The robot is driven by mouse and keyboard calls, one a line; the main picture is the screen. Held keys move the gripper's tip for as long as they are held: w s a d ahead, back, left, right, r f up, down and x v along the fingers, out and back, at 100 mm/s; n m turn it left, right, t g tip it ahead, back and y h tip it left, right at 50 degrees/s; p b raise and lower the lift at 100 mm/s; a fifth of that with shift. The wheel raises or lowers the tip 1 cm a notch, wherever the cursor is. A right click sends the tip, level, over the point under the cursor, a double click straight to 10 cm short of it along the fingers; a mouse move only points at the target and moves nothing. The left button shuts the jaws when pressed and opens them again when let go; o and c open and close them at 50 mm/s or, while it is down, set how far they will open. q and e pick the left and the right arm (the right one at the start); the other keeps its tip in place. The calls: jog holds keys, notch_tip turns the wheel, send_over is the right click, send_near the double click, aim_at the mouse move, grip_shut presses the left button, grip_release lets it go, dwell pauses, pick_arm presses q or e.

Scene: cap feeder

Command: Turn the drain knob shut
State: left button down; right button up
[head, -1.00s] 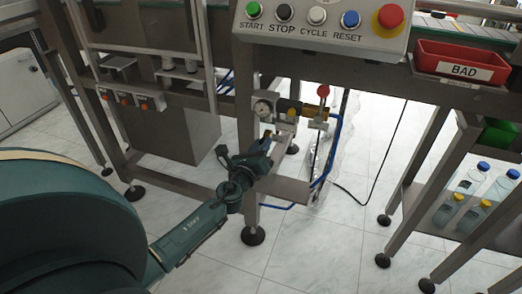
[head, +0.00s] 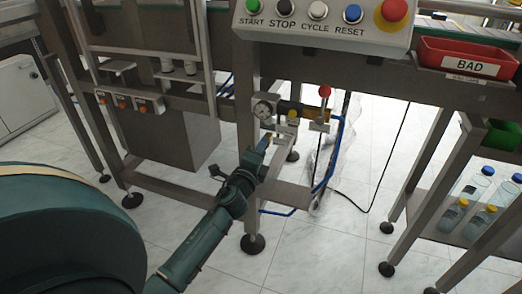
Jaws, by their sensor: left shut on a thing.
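The air unit on the frame leg has a round gauge (head: 263,109), a dark body (head: 290,107) and a red-topped lever (head: 324,91). My left gripper (head: 266,145) is just below the gauge, at the underside of the unit. It is shut on a small part there, which I take to be the drain knob. The fingers and wrist hide the knob, so its angle cannot be seen. My right gripper is not in view.
A blue hose (head: 330,165) runs down right of the unit, and a black cable hangs further right. A metal crossbar (head: 285,194) lies below. The button panel (head: 325,40) and red BAD bin (head: 470,60) are above.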

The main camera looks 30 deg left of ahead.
pick_arm(q)
jog(key=shift+n, duration=0.6)
jog(key=c, duration=1.2)
grip_release()
jog(key=shift+c, duration=0.2)
jog(key=shift+s, duration=0.1)
